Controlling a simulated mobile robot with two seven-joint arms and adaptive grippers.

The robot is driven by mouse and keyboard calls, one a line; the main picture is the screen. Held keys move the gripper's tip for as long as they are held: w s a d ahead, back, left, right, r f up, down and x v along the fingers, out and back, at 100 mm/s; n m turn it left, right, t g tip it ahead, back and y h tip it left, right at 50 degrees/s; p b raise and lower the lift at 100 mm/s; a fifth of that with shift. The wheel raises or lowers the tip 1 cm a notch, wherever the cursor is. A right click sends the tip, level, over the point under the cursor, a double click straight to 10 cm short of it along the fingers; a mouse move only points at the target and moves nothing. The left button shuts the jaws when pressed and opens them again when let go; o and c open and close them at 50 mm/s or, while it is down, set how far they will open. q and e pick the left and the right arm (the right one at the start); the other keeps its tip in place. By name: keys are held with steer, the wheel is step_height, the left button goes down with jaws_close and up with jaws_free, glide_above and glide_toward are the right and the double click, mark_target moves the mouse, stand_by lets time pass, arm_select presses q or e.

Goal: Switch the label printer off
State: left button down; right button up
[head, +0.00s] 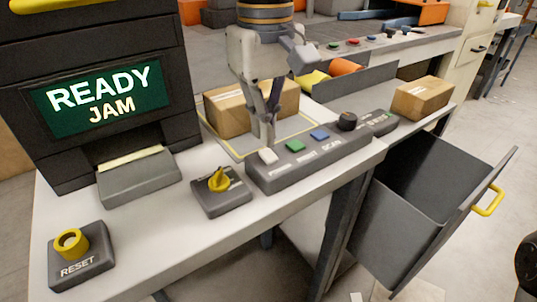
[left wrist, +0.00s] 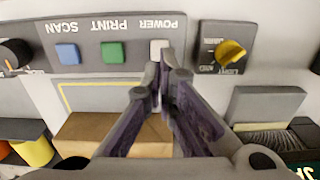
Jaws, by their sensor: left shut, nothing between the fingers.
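The label printer (head: 105,45) is the dark machine at the left in the head view. Its lit green screen (head: 105,95) reads READY and JAM. A grey button panel (head: 310,160) on the bench carries a white POWER button (head: 267,156), a green PRINT button (head: 295,146) and a blue SCAN button (head: 320,135). My left gripper (head: 265,143) is shut and empty, pointing down just behind the POWER button. In the left wrist view its fingertips (left wrist: 160,72) are close to the white button (left wrist: 158,48); contact cannot be told. My right gripper is not in view.
A yellow selector knob (head: 218,180) sits left of the panel, and a yellow RESET button (head: 71,241) is at the front left. A cardboard box (head: 228,112) stands behind my left gripper.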

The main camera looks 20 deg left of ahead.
mark_target(266, 151)
arm_select(q)
steer(key=shift+f, duration=1.35)
stand_by(0.4)
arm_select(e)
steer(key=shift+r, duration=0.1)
arm_select(q)
steer(key=shift+r+p, duration=2.1)
steer(key=shift+r, duration=1.5)
steer(key=shift+f, duration=0.1)
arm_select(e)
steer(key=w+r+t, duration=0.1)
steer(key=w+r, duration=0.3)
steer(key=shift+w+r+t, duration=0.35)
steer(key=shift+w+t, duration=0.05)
